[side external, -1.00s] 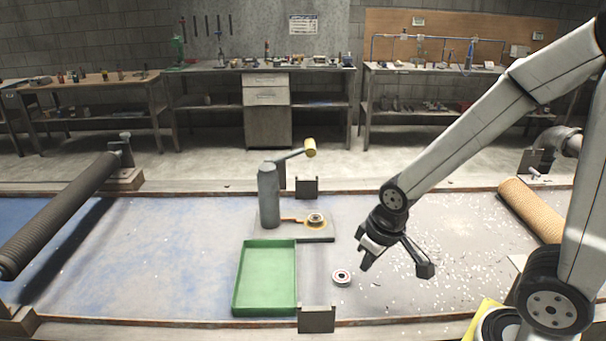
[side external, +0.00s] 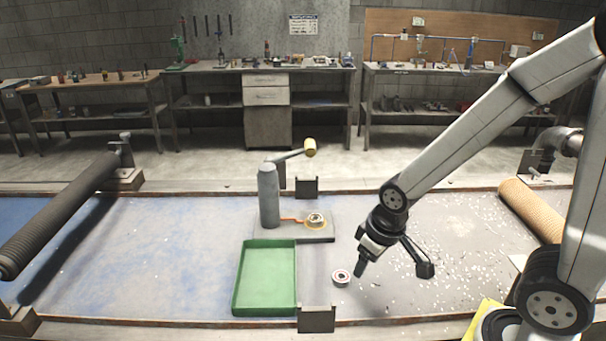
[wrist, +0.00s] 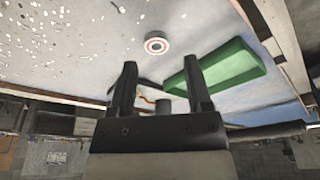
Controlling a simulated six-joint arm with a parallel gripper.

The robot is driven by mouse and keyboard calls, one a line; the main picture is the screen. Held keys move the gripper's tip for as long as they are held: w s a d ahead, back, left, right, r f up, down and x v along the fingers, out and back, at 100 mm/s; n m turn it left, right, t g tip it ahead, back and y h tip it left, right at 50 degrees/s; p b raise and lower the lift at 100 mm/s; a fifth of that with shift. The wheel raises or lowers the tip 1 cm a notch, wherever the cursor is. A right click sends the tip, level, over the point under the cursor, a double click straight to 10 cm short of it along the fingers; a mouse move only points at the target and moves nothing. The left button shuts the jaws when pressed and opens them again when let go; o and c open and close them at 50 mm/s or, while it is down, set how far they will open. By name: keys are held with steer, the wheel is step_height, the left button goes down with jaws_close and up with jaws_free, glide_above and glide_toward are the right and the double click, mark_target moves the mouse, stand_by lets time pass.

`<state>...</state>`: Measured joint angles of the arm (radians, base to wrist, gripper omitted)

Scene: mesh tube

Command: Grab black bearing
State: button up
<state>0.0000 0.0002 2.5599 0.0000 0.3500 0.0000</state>
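A small round bearing (side external: 341,277) lies flat on the table just right of the green tray. It has a pale outer rim, a dark ring and a light centre; in the wrist view, the bearing (wrist: 157,45) shows a reddish ring. My gripper (side external: 361,270) is above the table, slightly right of the bearing and apart from it. In the wrist view my gripper (wrist: 163,80) has its two fingers spread with nothing between them, and the bearing is beyond the tips. A second ring-shaped part (side external: 316,219) sits on the press base.
The empty green tray (side external: 236,290) is left of the bearing. A grey press (side external: 268,195) with a lever stands behind it. A small grey block (side external: 317,319) sits at the front edge. Rollers (side external: 62,215) lie left and right (side external: 531,209). White flecks cover the table's right side.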

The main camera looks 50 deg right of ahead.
steer(key=o, duration=0.3)
